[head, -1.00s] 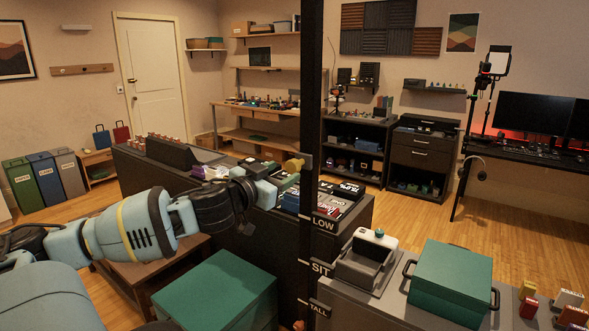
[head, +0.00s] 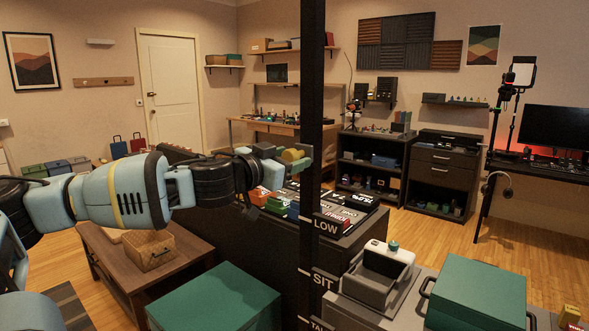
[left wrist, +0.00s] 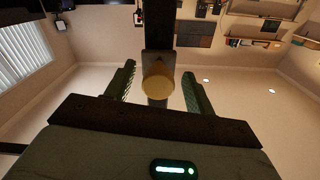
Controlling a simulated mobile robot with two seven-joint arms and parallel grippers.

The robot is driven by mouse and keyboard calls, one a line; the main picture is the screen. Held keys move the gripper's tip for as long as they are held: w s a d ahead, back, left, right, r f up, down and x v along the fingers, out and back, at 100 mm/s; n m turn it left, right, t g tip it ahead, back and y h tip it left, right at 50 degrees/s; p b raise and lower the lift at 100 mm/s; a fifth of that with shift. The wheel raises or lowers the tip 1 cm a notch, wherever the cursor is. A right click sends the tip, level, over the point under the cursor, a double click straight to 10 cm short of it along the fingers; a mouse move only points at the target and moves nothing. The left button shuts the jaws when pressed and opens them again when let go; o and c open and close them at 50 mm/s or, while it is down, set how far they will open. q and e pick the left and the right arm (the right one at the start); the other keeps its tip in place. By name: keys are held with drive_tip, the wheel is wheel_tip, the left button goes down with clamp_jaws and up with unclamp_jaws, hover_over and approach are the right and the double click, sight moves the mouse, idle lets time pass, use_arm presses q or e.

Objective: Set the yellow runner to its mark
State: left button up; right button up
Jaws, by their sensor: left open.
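The yellow runner is a round yellow knob (head: 291,155) on a small plate on the dark upright post (head: 312,80). It sits above the LOW mark (head: 325,226), with the SIT mark (head: 323,281) and a partly cut-off TALL mark further down. My left gripper (head: 284,155) is at the knob's height, coming from the left. In the left wrist view the knob (left wrist: 158,88) lies between the two spread fingers, with a gap visible on each side. My left gripper is open. My right gripper is not in view.
Behind the post is a dark counter with small boxes (head: 345,200). A green box (head: 217,300) stands low in front, and another green box (head: 478,290) is at the right, beside a grey holder (head: 378,270). Wooden floor shows further back.

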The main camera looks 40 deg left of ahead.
use_arm(q)
drive_tip(key=shift+w+d+r, duration=0.1)
drive_tip(key=shift+r, duration=0.05)
clamp_jaws()
idle(0.4)
